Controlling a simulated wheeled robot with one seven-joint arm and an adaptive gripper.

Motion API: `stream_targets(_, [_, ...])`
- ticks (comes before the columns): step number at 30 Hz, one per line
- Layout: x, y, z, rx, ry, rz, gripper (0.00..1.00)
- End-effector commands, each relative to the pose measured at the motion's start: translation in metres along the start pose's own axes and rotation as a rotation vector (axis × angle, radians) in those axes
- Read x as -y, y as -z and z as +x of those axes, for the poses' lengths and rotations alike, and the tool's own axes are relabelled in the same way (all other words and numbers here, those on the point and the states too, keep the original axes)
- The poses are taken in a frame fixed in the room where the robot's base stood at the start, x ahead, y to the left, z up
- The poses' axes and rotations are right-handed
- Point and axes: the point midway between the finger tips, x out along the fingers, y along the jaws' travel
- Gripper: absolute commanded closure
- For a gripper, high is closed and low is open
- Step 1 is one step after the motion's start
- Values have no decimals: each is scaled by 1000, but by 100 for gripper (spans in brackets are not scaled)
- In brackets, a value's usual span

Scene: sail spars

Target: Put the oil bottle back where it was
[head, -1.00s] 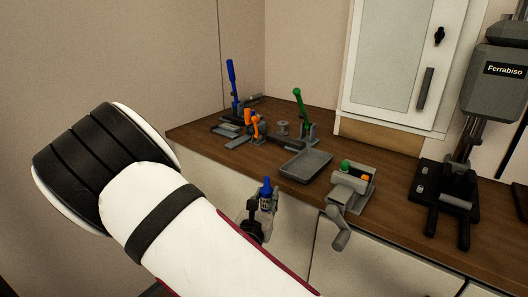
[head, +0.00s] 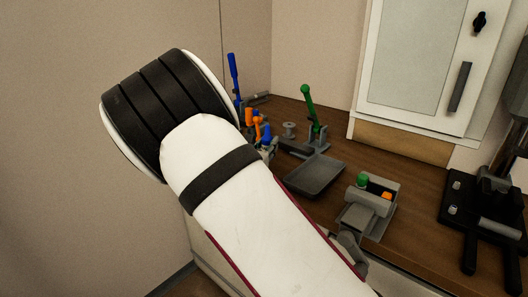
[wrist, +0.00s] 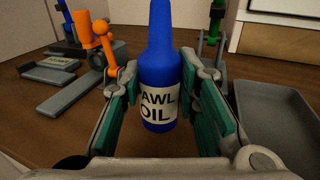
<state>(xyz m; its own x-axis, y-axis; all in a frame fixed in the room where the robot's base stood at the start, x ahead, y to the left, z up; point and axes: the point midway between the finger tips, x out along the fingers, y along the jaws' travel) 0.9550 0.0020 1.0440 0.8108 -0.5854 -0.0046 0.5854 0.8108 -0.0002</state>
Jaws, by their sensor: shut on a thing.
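The blue oil bottle (wrist: 161,62) stands upright between the fingers of my gripper (wrist: 162,112) in the wrist view, with a white label reading "AWL OIL". My gripper is shut on it. The tabletop shows behind and below the bottle; I cannot tell whether its base touches the wood. In the head view only the bottle's blue top (head: 266,134) shows past my arm, near the orange-handled tool. My arm hides most of the gripper there.
An orange-handled device (wrist: 97,40) stands left of the bottle, and a grey tray (wrist: 272,118) lies to the right. A green-handled lever (head: 311,112) stands behind. A grey crank device (head: 367,209) is nearer on the wooden worktop (head: 415,190).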

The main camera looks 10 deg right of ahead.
Motion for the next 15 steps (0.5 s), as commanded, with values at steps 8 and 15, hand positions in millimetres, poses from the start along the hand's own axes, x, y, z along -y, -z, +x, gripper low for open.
stream_targets(8, [-18,4,30,1,0,-1,99])
stream_targets(15, [-23,18,38,-2,0,-5,99])
